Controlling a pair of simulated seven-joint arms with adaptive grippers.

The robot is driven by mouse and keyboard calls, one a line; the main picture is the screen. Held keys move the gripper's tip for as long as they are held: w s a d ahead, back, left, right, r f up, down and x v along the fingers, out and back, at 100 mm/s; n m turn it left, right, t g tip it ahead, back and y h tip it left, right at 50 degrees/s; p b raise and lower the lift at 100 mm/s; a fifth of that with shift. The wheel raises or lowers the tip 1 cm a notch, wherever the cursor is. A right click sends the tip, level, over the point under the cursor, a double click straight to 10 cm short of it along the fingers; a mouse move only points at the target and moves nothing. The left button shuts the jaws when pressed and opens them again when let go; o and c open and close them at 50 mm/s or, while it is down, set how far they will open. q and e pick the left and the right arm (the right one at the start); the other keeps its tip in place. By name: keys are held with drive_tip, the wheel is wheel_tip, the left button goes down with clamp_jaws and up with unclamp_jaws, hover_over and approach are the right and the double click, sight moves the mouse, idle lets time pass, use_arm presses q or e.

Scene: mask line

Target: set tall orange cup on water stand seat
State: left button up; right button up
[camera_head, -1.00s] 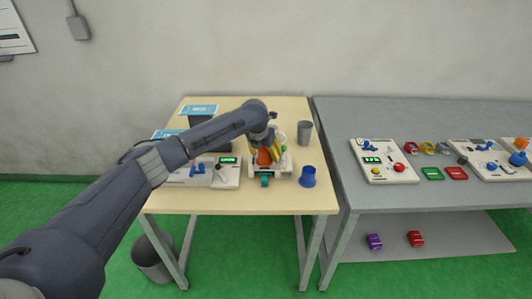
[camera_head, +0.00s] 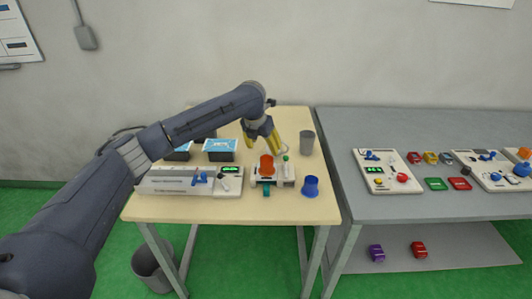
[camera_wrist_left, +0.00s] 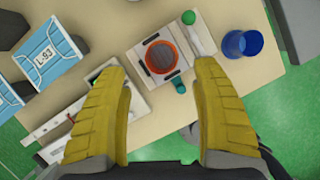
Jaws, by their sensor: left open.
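The orange cup (camera_head: 267,165) stands upright on the water stand (camera_head: 262,180), a small white unit with a teal part at its front. In the left wrist view the cup (camera_wrist_left: 160,56) is seen from above, its round rim over the grey slatted seat of the stand (camera_wrist_left: 188,68). My left gripper (camera_head: 262,146) has yellow fingers and is above and behind the cup. In the left wrist view its two fingers (camera_wrist_left: 160,85) are wide apart with nothing between them, clear of the cup. My right gripper is not in view.
A blue cup (camera_head: 310,186) stands right of the stand, and a grey cup (camera_head: 307,142) behind it. A white panel with a green display (camera_head: 229,180) is to the left, with blue-topped boxes (camera_head: 220,149) behind. A grey table (camera_head: 400,222) with more panels stands right.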

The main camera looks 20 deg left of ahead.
use_arm(q)
drive_tip(key=shift+v, duration=1.1)
